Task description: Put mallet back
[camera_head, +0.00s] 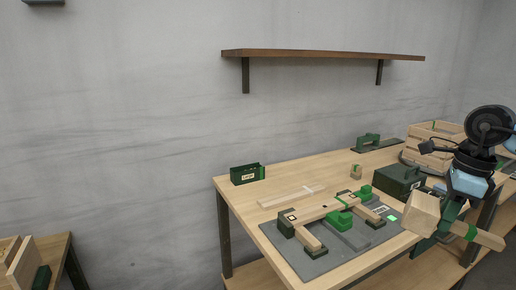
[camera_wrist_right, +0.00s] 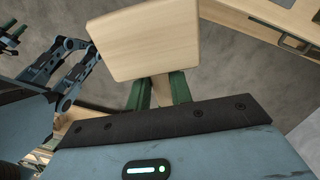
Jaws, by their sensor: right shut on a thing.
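The mallet has a pale block head (camera_head: 421,212) and a wooden handle (camera_head: 487,239) with a green band. My right gripper (camera_head: 448,222) is shut on the handle close to the head, at the right front of the workbench. In the right wrist view the mallet head (camera_wrist_right: 145,42) fills the upper middle, and the handle (camera_wrist_right: 160,88) stands between the green fingers. The mallet appears held off the bench. A small dark and green shape at the upper left edge of the wrist view may be my left gripper; its jaws cannot be made out.
A shelf (camera_head: 320,54) hangs empty above.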

